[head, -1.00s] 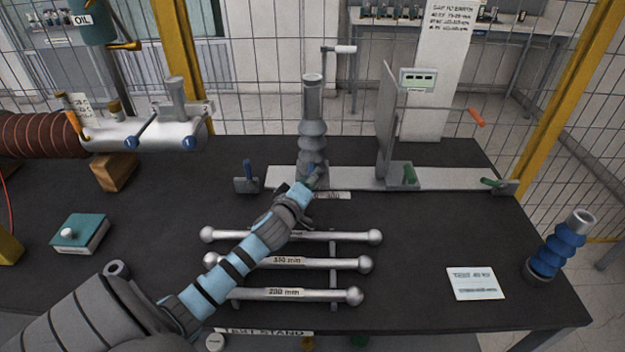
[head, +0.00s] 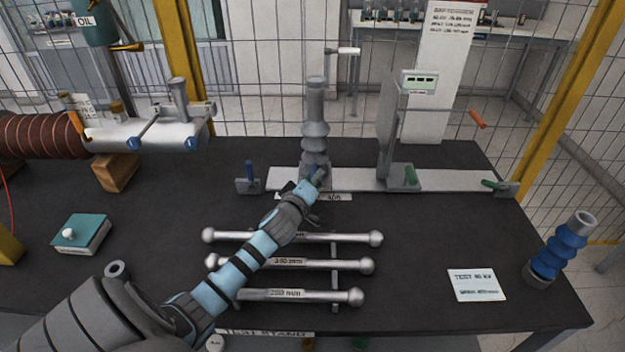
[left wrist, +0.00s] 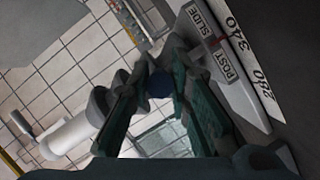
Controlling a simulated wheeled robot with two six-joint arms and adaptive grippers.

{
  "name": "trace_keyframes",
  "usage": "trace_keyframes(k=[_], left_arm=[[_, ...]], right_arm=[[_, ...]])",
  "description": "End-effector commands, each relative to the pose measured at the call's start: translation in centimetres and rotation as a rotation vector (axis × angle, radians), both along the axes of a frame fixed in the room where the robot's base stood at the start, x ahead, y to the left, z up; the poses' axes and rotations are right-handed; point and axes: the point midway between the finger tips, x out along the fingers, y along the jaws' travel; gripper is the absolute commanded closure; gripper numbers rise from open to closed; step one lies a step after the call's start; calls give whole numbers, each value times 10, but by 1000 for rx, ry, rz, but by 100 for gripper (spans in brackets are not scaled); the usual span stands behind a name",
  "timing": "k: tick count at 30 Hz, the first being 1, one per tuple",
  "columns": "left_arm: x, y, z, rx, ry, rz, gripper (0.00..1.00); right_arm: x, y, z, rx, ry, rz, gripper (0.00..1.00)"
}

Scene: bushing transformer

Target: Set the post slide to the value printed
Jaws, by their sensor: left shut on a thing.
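The grey ribbed post (head: 315,125) stands upright on the pale slide rail (head: 455,181). My left gripper (head: 315,180) is at the foot of the post. In the left wrist view, its fingers (left wrist: 160,100) close around a dark blue knob (left wrist: 159,84); the fingers partly hide it. The pointer's exact reading cannot be told. A white card (head: 476,285) on the table reads "TEST 40 KV"; its smaller line is unclear. My right gripper is not in view.
Several silver rods (head: 330,238) lie in front. A blue ribbed insulator (head: 562,243) stands at right. A wall sign (head: 450,60) has small text.

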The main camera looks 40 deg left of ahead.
Motion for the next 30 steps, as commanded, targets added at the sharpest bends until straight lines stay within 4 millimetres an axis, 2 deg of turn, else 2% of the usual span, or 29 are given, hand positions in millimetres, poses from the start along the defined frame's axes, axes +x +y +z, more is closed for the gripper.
trace_keyframes(k=[6, 9, 18, 19, 22, 30], left_arm=[[25, -33, -2, -6, -4, -1, 100], [32, -42, -1, -4, -2, -1, 100], [33, -43, 0, 0, -1, -1, 100], [33, -43, 0, -1, -1, 0, 77], [33, -43, 0, 0, -2, 1, 62], [33, -43, 0, -1, -1, 0, 62]], right_arm=[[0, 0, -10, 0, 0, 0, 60], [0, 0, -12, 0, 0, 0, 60], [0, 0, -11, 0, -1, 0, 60], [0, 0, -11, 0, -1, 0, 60], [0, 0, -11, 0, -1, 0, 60], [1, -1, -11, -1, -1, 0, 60]])
